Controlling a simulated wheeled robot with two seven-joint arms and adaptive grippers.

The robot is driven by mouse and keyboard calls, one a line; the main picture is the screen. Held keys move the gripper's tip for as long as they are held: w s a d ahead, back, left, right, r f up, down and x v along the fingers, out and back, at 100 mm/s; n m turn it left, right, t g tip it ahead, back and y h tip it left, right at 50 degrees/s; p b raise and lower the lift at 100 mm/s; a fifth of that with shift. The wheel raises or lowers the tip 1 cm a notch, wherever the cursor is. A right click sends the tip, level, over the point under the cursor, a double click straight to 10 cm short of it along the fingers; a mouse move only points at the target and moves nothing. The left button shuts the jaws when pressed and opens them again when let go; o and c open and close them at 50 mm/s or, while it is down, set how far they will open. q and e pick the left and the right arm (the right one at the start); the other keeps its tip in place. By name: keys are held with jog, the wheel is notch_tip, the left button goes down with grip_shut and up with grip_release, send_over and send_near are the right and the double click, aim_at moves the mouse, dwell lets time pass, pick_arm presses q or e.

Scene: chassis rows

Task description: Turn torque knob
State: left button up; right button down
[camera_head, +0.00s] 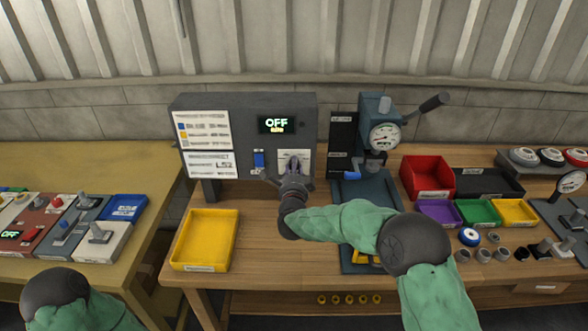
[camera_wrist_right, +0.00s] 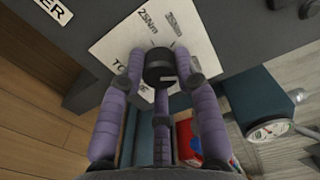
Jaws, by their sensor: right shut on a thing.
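The grey control panel (camera_head: 238,110) stands on the wooden bench with a small display reading "OFF". My right gripper (camera_head: 291,170) is at the lower right of its front face, in front of a white label plate. In the right wrist view the black torque knob (camera_wrist_right: 160,66) sits on the white plate (camera_wrist_right: 120,38), which is marked "25Nm". The purple fingers of my right gripper (camera_wrist_right: 160,72) are closed around the knob from both sides. Its lower part is hidden by the gripper. My left gripper is out of view; only part of that arm shows at the lower left.
A blue switch (camera_head: 259,160) is just left of my right gripper. A yellow tray (camera_head: 206,262) lies on the bench below the panel. A press with a gauge (camera_head: 384,136) stands to the right, beside a red bin (camera_head: 427,194). Another bench with switch boxes is at left.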

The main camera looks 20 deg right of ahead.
jog(key=n+p, duration=0.2)
jog(key=n, duration=0.8)
jog(key=shift+n+p, duration=0.3)
jog(key=shift+p, duration=0.1)
jog(key=shift+f, duration=0.1)
jog(key=c, duration=0.9)
grip_release()
jog(key=shift+a, duration=0.1)
jog(key=shift+s, duration=0.1)
jog(key=v, duration=1.1)
jog(key=shift+s, duration=0.35)
jog(key=shift+a, duration=0.1)
